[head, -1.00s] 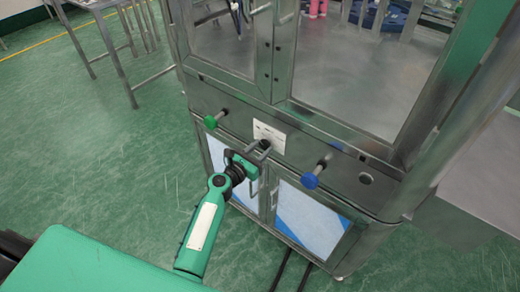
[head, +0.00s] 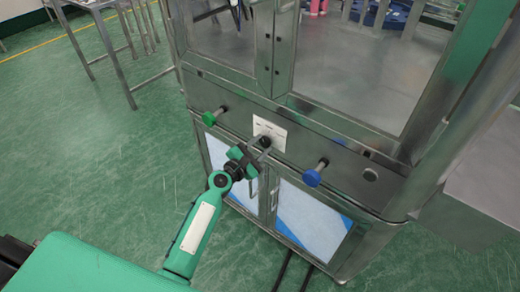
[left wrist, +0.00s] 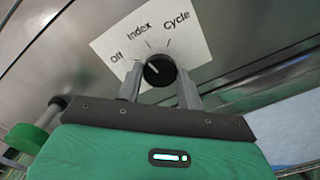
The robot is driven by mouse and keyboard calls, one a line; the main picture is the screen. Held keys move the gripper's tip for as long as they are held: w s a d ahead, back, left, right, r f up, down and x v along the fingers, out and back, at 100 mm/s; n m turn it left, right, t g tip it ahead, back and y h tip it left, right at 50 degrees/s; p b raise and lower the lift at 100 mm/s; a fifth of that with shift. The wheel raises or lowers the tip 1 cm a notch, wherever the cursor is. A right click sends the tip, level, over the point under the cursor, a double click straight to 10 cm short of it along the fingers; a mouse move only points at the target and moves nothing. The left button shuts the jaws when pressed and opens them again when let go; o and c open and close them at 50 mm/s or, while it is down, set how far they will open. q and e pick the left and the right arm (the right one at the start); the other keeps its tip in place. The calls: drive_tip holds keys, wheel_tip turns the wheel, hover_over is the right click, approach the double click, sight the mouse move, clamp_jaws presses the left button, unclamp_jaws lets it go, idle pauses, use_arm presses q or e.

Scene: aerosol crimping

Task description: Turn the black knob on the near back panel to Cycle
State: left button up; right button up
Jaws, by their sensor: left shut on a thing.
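The black knob (left wrist: 160,70) sits on the near back panel, on a white label plate (left wrist: 128,38) marked Off, Index and Cycle. It also shows in the head view (head: 265,141). In the left wrist view, a short white mark on the knob points up and left, toward the Off–Index side and away from Cycle. My left gripper (left wrist: 159,84) is shut on the knob, one finger at each side. In the head view my left gripper (head: 256,149) reaches the panel from the left, its hand tilted. My right gripper is not in view.
A green knob (head: 209,118) sticks out left of the label, and a blue knob (head: 313,177) sticks out to the right. Cabinet doors with handles (head: 273,196) lie below. A metal table (head: 100,8) stands at the back left. The green floor at left is clear.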

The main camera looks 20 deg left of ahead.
use_arm(q)
drive_tip(key=m+b, duration=0.1)
drive_tip(key=m, duration=0.2)
drive_tip(key=shift+f+m, duration=0.15)
drive_tip(key=shift+m, duration=1.15)
drive_tip(key=shift+m+b, duration=0.35)
drive_tip(key=shift+m, duration=3.05)
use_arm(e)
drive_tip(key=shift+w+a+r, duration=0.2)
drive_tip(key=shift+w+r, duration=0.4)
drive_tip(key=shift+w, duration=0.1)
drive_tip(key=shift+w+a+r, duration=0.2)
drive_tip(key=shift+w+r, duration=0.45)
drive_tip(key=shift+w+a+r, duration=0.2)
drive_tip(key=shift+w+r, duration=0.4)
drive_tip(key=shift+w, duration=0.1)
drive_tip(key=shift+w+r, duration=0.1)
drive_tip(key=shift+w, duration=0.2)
use_arm(q)
drive_tip(key=o, duration=1)
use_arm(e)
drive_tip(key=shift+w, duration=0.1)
